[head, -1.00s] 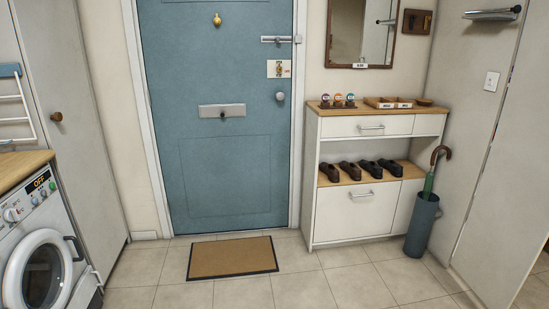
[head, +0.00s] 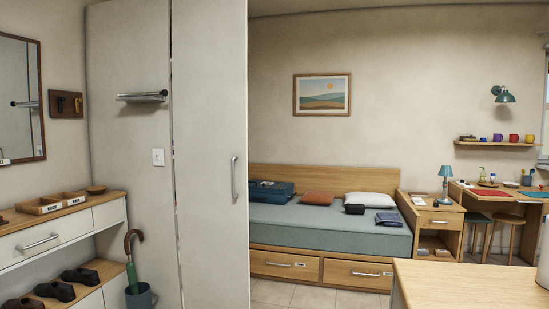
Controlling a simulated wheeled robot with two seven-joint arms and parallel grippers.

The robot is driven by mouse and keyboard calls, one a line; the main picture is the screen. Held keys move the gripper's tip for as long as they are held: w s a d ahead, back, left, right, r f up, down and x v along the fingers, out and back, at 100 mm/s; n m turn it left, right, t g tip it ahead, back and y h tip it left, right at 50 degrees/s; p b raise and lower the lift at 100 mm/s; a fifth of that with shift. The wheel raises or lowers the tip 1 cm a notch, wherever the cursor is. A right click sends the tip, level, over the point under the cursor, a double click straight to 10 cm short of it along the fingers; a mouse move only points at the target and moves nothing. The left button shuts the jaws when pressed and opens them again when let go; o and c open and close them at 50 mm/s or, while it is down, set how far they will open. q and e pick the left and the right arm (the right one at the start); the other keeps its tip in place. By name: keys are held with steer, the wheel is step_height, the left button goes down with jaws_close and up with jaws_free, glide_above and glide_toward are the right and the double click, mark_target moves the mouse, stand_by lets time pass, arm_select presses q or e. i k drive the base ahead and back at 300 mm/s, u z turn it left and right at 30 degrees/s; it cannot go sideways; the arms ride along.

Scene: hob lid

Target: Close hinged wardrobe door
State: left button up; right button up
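A tall pale wardrobe door (head: 208,120) stands left of the middle in the head view. A vertical metal bar handle (head: 234,178) is near its right edge. A thin dark gap runs down its left side, beside a pale panel (head: 130,60). I cannot tell from this angle how far the door stands open. The inside of the wardrobe is hidden. Neither of my grippers is in view.
Left are a shoe cabinet (head: 62,229) and an umbrella stand (head: 140,297). Beyond the door are a bed (head: 318,227), a bedside cabinet (head: 433,215) and a desk (head: 500,194). A wooden counter top (head: 470,285) juts in at lower right. Some tiled floor shows before the bed.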

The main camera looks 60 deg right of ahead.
mark_target(209, 38)
steer(key=z, duration=1.85)
steer(key=i, duration=0.45)
steer(key=u, duration=1.25)
